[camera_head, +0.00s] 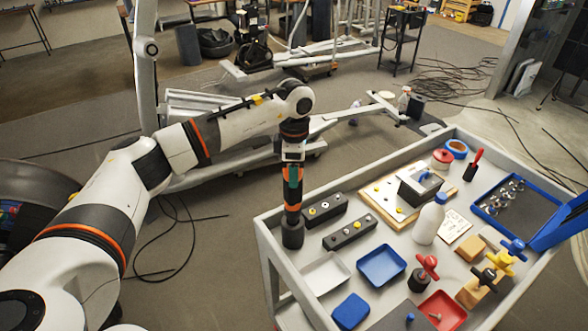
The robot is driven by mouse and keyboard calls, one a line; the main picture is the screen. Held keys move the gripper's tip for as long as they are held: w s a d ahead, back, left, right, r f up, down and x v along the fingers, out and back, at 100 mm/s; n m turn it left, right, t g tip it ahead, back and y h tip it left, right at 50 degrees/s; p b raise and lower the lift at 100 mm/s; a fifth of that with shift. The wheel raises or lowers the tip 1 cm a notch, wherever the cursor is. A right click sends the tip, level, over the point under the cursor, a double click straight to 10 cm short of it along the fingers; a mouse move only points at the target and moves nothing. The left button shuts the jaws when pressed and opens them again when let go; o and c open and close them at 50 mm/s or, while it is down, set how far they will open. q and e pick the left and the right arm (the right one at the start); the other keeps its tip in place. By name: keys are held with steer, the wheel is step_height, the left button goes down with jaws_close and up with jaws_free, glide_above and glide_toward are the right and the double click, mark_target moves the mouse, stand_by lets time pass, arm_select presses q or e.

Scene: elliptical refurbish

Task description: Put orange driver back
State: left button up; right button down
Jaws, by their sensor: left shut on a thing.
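Directly below is a black round holder (292,234) on the cart top. The driver's lower end meets the holder in the picture; whether it is seated cannot be told. The driver's shaft is hidden. My right gripper is not in view.
The grey cart (264,244) has a raised rim. Two dark blocks with knobs (349,233) stand right of the holder.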

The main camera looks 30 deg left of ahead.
arm_select(q)
steer(key=shift+f+b, duration=0.8)
steer(key=shift+f, duration=0.55)
steer(key=shift+f+b, duration=0.3)
steer(key=shift+b, duration=0.15)
steer(key=o, duration=1.4)
steer(key=shift+o, duration=0.3)
